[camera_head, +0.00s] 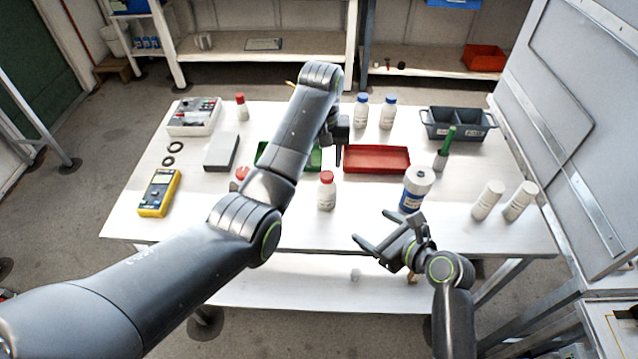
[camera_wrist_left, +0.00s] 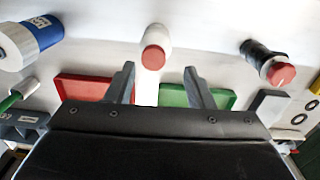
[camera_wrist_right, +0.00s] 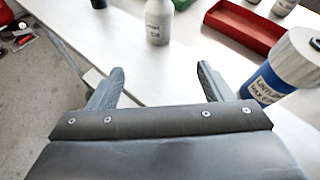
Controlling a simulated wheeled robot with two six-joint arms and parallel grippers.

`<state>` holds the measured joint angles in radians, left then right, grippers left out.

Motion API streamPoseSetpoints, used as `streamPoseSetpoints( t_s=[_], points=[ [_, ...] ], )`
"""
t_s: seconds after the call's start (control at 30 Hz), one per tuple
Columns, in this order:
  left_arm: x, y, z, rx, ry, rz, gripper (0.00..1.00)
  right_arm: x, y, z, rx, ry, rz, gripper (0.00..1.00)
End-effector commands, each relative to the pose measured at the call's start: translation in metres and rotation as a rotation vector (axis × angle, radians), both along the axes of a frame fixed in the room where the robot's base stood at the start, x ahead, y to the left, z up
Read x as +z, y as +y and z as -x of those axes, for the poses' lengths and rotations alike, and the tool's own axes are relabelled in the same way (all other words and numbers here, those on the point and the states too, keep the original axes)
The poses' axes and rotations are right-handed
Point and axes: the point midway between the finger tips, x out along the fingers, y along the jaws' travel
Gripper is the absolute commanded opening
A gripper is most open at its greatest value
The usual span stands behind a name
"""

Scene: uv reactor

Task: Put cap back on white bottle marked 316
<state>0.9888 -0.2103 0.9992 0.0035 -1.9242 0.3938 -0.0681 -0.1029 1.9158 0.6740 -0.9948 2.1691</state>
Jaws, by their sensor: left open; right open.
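A white bottle with a red cap (camera_head: 326,192) stands near the table's middle front. It also shows between the open fingers in the left wrist view (camera_wrist_left: 153,50); no 316 marking is readable on any bottle. A second red-capped white bottle (camera_head: 242,108) stands at the back left. A dark bottle with a red cap (camera_wrist_left: 270,64) shows in the left wrist view; my arm partly hides it in the head view. I see no loose cap clearly. My left gripper (camera_head: 338,160) is open and empty above the trays. My right gripper (camera_head: 372,227) is open and empty at the front edge.
A red tray (camera_head: 377,160), a partly hidden green tray (camera_head: 312,160), a blue-labelled container (camera_head: 416,190), two white cylinders (camera_head: 488,200) and a dark bin (camera_head: 428,128) stand around. Blue-capped bottles (camera_head: 388,114) are behind. A yellow meter (camera_head: 158,192) lies left. The front right is fairly clear.

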Motion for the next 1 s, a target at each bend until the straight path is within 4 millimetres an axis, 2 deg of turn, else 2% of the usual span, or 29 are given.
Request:
streamPoseSetpoints(
  t_s=[0.1, 0.2, 0.67, 1.0],
  points=[
    [0.016, -0.011, -0.002, -0.010, 0.006, -0.016, 0.48, 0.008, 0.006, -0.006, -0.026, 0.022, -0.080, 0.73],
    [0.022, -0.014, -0.002, -0.012, 0.011, -0.023, 0.48, 0.011, 0.008, -0.008, -0.037, 0.035, -0.115, 0.73],
    [0.023, -0.015, -0.003, -0.012, 0.010, -0.024, 0.48, 0.010, 0.011, -0.012, -0.040, 0.037, -0.123, 0.73],
    [0.023, -0.015, -0.003, -0.012, 0.010, -0.024, 0.48, -0.008, 0.039, -0.047, -0.039, 0.038, -0.123, 0.73]
  ],
)
